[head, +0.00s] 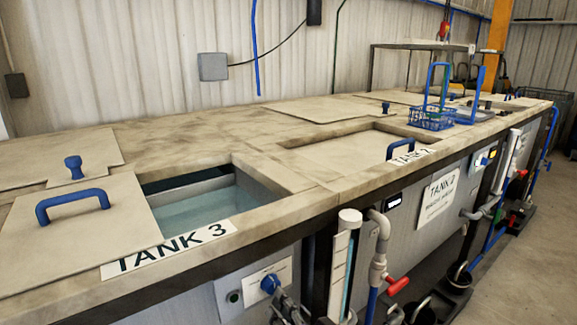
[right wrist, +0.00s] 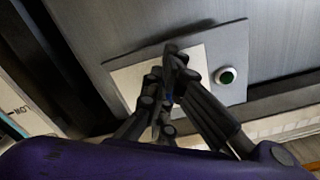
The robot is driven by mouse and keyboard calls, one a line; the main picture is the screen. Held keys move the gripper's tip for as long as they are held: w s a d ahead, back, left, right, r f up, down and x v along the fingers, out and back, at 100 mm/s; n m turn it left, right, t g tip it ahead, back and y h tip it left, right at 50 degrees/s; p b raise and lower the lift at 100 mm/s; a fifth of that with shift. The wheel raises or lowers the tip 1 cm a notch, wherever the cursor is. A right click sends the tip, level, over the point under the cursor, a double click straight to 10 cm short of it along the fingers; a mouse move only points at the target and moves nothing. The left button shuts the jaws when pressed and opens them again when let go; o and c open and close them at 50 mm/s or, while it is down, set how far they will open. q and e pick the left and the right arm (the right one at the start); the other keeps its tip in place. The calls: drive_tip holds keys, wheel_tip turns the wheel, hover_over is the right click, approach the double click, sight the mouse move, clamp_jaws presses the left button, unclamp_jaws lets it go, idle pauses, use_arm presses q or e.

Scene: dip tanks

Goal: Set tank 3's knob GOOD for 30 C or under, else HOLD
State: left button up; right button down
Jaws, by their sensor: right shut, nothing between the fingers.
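Tank 3 (head: 205,205) is at the left in the head view, partly open, with pale blue liquid inside. Its lid (head: 100,235) with a blue handle is slid to the left. The blue knob (head: 270,284) is on a pale panel on the tank's front, beside a green button (head: 233,297). My right gripper (head: 284,303) is shut and empty just below and right of the knob. In the right wrist view, its dark fingers (right wrist: 170,60) are in front of the panel (right wrist: 120,85) and hide most of the knob. The knob's marks and any temperature are not readable. My left gripper is not in view.
A sight tube (head: 342,270) and a grey pipe with a red valve handle (head: 398,285) stand right of the panel. A blue basket (head: 432,117) sits on the counter farther back. The floor at the right is partly clear.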

drive_tip(key=shift+w+r, duration=0.2)
drive_tip(key=shift+r, duration=0.2)
drive_tip(key=shift+s+a+r, duration=0.1)
drive_tip(key=shift+a, duration=0.15)
drive_tip(key=shift+s+a+r+p, duration=0.1)
drive_tip(key=shift+s+a+p, duration=0.05)
drive_tip(key=shift+a+p, duration=0.15)
drive_tip(key=shift+a+r+p, duration=0.1)
drive_tip(key=shift+a+p, duration=0.2)
drive_tip(key=shift+a, duration=0.05)
drive_tip(key=shift+s+r, duration=0.1)
drive_tip(key=shift+s, duration=0.05)
drive_tip(key=shift+s+a+p, duration=0.1)
drive_tip(key=shift+a+p, duration=0.05)
drive_tip(key=shift+p, duration=0.15)
drive_tip(key=shift+s, duration=0.1)
idle(0.3)
